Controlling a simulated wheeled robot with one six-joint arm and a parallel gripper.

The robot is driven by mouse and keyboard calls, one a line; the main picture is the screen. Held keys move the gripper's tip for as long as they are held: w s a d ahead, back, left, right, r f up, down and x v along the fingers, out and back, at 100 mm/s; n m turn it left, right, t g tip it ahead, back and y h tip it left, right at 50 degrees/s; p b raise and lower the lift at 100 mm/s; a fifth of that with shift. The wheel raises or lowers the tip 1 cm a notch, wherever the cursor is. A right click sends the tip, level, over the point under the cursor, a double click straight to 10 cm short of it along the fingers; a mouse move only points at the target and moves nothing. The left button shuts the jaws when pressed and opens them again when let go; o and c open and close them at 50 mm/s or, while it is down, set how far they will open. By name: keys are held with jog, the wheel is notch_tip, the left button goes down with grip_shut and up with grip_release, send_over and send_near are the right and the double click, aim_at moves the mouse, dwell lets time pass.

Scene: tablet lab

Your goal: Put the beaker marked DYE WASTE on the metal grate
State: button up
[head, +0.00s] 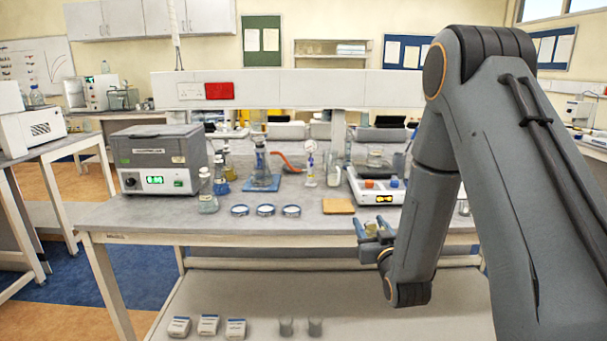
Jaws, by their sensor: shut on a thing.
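My gripper (368,231) is at the front edge of the bench, right of centre, with its bluish fingers pointing away from me. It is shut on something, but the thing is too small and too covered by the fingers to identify. I cannot pick out a beaker with a readable DYE WASTE label. I cannot make out a metal grate in this view; my arm hides the right part of the bench.
The bench (140,214) holds a grey box instrument (157,160), bottles (208,195), three dishes (266,210), a brown board (338,206) and a white device (376,190). The lower shelf (390,300) carries several white boxes (208,325). Its middle is clear.

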jog(key=s+f, duration=0.4)
jog(key=f, duration=0.4)
jog(key=s+f+m+h, duration=0.1)
jog(key=s+f, duration=0.4)
jog(key=f, duration=0.4)
jog(key=shift+d+f+h, duration=0.3)
jog(key=shift+d, duration=0.1)
jog(key=shift+s, duration=0.1)
